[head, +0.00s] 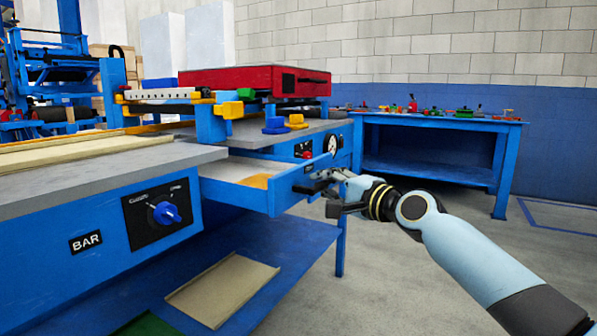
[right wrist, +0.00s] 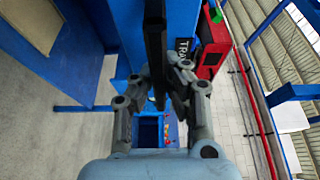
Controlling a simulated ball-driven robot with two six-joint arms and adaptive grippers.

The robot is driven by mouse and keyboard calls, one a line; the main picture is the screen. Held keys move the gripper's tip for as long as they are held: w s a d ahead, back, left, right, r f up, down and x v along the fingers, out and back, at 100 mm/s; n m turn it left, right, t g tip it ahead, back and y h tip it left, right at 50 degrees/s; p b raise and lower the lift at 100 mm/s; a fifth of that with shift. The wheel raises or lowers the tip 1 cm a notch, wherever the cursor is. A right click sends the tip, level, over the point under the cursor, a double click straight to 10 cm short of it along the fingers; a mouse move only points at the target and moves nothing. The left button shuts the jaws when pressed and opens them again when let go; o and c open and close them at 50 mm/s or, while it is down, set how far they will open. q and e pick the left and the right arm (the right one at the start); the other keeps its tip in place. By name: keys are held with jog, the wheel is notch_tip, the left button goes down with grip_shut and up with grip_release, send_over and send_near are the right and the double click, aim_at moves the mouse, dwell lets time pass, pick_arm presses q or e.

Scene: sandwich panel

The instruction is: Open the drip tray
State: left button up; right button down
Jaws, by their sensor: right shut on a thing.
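The drip tray (head: 282,192) is a blue drawer in the side of the blue machine. It stands pulled out, with its pale inside and an orange-brown patch showing in the head view. My right gripper (head: 322,186) is at the outer face of the tray and is shut on its handle. In the right wrist view the fingers of my right gripper (right wrist: 155,92) close around a dark upright bar, the handle (right wrist: 155,38). A partly hidden black label (right wrist: 186,47) shows on the blue front beside it. My left gripper is not in view.
A blue work table (head: 440,121) with small coloured items stands behind. A red box (head: 245,81) sits on the machine above the tray. A blue lower shelf (head: 235,262) holds a tan panel (head: 222,289). Open floor (head: 420,290) lies to the right.

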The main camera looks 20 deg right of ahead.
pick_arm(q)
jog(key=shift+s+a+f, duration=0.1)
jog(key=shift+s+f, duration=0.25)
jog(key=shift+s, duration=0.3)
pick_arm(e)
jog(key=shift+s+d+f, duration=0.15)
jog(key=shift+s+d, duration=0.45)
jog(key=shift+s, duration=0.25)
jog(key=shift+s+d+f, duration=0.1)
jog(key=shift+s+d, duration=0.5)
jog(key=shift+s, duration=0.2)
jog(key=c, duration=1.3)
grip_release()
jog(key=shift+r, duration=0.15)
jog(key=shift+c, duration=0.2)
jog(key=v, duration=0.7)
jog(key=shift+s, duration=0.2)
jog(key=shift+d, duration=0.1)
